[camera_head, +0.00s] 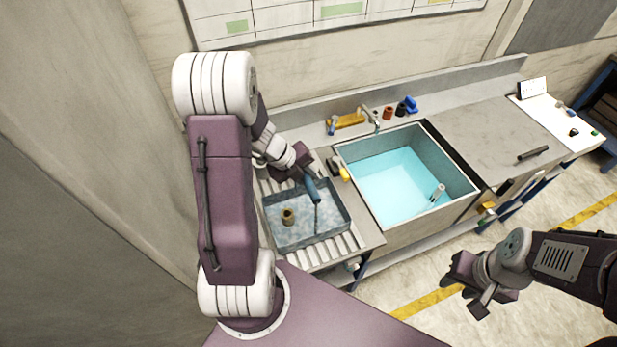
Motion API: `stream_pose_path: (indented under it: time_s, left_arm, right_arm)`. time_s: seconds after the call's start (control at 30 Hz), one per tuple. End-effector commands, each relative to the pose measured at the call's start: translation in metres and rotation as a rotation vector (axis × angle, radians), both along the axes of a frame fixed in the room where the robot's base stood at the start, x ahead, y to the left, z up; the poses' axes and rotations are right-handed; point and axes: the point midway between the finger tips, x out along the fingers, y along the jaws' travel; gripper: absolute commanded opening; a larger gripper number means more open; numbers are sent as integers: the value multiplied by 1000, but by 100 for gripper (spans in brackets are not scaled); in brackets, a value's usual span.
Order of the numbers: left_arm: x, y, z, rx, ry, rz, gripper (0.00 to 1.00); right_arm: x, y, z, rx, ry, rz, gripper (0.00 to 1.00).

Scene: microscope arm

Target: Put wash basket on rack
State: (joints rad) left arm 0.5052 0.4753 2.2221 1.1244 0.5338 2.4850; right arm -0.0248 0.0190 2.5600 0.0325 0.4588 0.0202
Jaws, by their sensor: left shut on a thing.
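The wash basket (345,216) is a shallow blue-grey open box. It sits on the slatted rack (328,251) to the left of the sink, and slats show along its front and left edges. A blue upright handle (313,189) stands at its far side. My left gripper (305,170) is shut on the top of this handle, above the basket. Whether the basket's underside fully touches the slats cannot be told. My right gripper (466,288) is empty and open, low at the right, away from the basket.
A brass-coloured cylinder (288,217) is in the basket. The sink (403,215) with blue liquid holds a small pale cylinder (438,192). A faucet (376,124) and small coloured items line the back.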

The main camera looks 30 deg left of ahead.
Motion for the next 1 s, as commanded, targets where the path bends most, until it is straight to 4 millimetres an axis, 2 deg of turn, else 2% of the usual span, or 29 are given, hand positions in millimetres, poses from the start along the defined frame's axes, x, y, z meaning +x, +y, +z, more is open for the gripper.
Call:
stream_pose_path:
  time_s: [0.03,0.1,0.37,0.47,0.8,1.0]
  left_arm:
    - [0,0,-1,0,0,0,29]
    - [0,0,0,0,0,0,45]
    - [0,0,0,0,0,0,45]
    - [-1,2,7,1,-2,1,45]
    - [-31,29,78,3,-5,3,45]
    - [-42,37,102,1,-2,1,45]
  right_arm:
    - [0,0,-1,0,0,0,36]
    - [0,0,0,0,0,0,36]
    - [0,0,0,0,0,0,36]
    - [0,0,3,0,0,0,36]
    - [0,0,21,0,0,0,36]
    - [0,0,23,0,0,0,36]
